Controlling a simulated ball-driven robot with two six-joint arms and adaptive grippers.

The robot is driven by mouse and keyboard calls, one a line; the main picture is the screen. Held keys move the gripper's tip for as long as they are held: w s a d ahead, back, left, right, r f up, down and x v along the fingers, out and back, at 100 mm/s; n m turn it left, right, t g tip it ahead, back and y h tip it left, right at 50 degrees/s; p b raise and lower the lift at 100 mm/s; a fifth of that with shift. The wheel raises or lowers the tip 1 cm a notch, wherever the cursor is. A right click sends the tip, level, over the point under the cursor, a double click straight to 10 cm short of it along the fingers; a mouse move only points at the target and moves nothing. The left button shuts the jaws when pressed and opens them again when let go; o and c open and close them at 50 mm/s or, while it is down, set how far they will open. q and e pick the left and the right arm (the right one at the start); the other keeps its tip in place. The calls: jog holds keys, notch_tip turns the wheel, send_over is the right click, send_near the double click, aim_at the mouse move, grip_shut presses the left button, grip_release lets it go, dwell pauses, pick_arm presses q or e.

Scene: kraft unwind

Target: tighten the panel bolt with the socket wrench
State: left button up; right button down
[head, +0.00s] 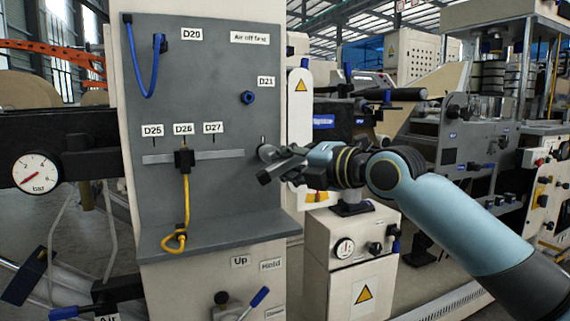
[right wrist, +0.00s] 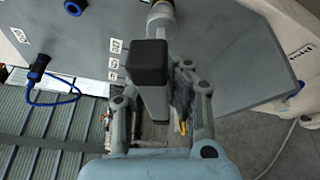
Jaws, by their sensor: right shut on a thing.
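The grey upright panel (head: 208,60) stands in front of me. My right gripper (head: 279,164) is at the panel's right edge, right of the slotted strip, shut on what appears to be the socket wrench. The panel bolt is not distinguishable, perhaps hidden behind the socket. My left gripper is not in view.
A yellow cable (head: 186,210) hangs from a black plug on the strip (head: 220,155). A blue cable (head: 150,92) hangs at upper left, and a blue round fitting (head: 247,97) sits below D21. A ledge (head: 220,229) juts below. A gauge cabinet (head: 320,240) stands at right.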

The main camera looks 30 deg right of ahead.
pick_arm(q)
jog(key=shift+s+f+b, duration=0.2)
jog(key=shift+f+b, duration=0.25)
jog(key=shift+b, duration=0.05)
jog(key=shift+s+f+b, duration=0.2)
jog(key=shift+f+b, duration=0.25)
pick_arm(e)
jog(key=shift+w, duration=0.6)
dwell(0.6)
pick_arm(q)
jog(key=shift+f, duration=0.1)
